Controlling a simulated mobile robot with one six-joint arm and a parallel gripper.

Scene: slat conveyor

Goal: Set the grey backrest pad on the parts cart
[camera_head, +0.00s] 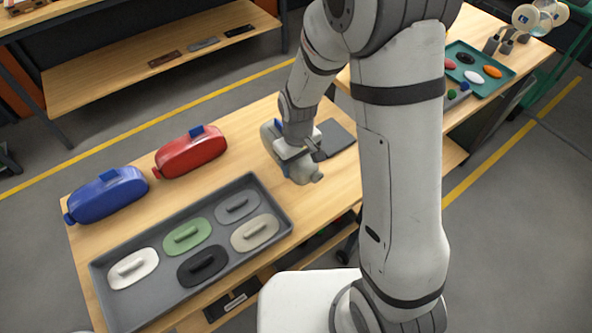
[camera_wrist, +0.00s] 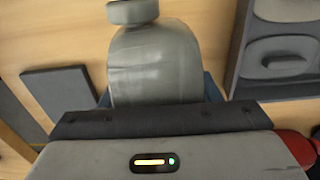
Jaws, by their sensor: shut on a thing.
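The grey backrest pad (camera_head: 306,172) is a long rounded cushion like the red and blue ones beside it. My gripper (camera_head: 294,151) is over its middle and shut on it. In the wrist view the pad (camera_wrist: 155,62) runs away from the gripper, with a darker tab at its far end. The gripper body hides the pad's near part and the fingertips. The pad is over the wooden top (camera_head: 255,125) of a bench or cart, beside a dark grey flat plate (camera_head: 338,137). I cannot tell whether it touches the wood.
A red pad (camera_head: 190,155) and a blue pad (camera_head: 107,195) lie to the left. A grey tray (camera_head: 284,212) in front holds several handled pieces. A green tray (camera_head: 508,80) with small coloured pieces is at the upper right. A low wooden shelf (camera_head: 110,85) stands behind.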

